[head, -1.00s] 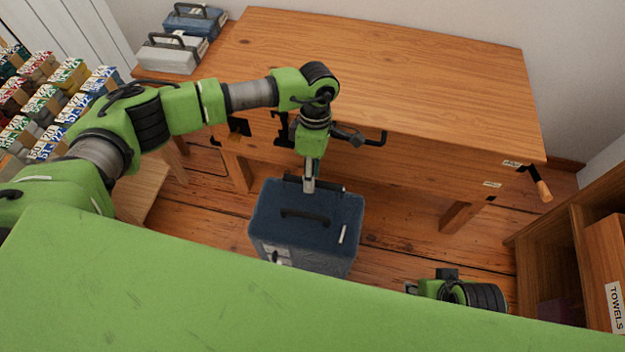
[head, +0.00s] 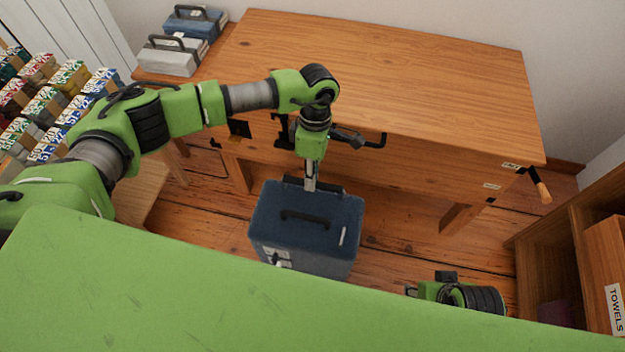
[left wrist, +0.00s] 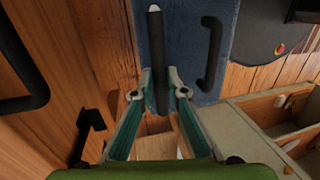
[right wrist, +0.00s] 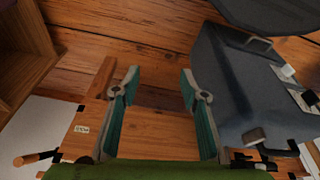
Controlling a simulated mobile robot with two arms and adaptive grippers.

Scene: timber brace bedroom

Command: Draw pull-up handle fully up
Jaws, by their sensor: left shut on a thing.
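A dark blue suitcase (head: 330,212) stands upright on the floor in front of the bench. Its black pull-up handle (left wrist: 155,45) runs along the top at the far edge, close to the case. My left gripper (head: 310,187) reaches down to that handle. In the left wrist view its fingers (left wrist: 159,82) are shut on the bar, one on each side. A fixed carry handle (left wrist: 212,52) lies beside it on the case top. My right gripper (right wrist: 159,76) is open and empty. The suitcase also shows in the right wrist view (right wrist: 225,75).
A wooden bench (head: 390,70) with a crank handle (head: 541,190) stands behind the suitcase. Two small cases (head: 170,58) sit at its back left. A wooden shelf unit (head: 560,235) stands at the right.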

